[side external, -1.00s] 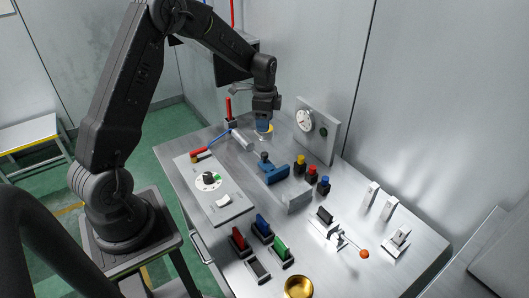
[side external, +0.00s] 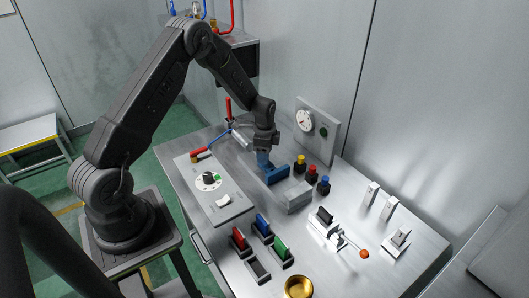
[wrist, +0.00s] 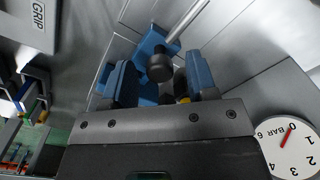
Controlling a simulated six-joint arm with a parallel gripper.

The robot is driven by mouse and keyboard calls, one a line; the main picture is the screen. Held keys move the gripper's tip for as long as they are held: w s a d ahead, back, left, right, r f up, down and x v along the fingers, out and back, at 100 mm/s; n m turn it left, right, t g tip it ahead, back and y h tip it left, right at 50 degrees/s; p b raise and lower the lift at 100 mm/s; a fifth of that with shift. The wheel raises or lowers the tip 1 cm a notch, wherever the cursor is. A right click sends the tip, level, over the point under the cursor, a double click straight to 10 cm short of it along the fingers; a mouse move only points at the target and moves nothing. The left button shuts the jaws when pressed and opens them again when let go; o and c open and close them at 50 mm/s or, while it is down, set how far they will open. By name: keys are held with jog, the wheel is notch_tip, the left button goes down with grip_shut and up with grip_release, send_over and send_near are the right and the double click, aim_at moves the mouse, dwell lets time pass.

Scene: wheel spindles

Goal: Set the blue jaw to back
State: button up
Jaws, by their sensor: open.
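The blue jaw (side external: 279,176) sits on the bench behind a grey metal block (side external: 293,200), with a gap between them. In the wrist view the blue jaw (wrist: 152,42) carries a black round knob (wrist: 160,68) at the end of a metal rod. My gripper (side external: 263,161) is down at the jaw's left end. In the wrist view its two blue fingers stand apart, one on each side of the knob, and my gripper (wrist: 163,80) is open. I cannot tell whether either finger touches the knob. In the side view the knob is hidden by my gripper.
Yellow, red and blue buttons (side external: 312,174) stand right of the jaw. A gauge panel (side external: 317,131) is behind, and its dial (wrist: 289,150) shows in the wrist view. A dial plate (side external: 211,186) lies to the left. Coloured blocks in holders (side external: 262,229) are in front.

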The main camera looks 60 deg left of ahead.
grip_shut()
dwell(0.4)
jog(key=shift+a, duration=0.1)
jog(key=shift+a, duration=2.1)
jog(key=shift+c, duration=1.5)
grip_release()
jog(key=shift+a, duration=0.1)
jog(key=o, duration=0.3)
notch_tip(320, 180, up, 14)
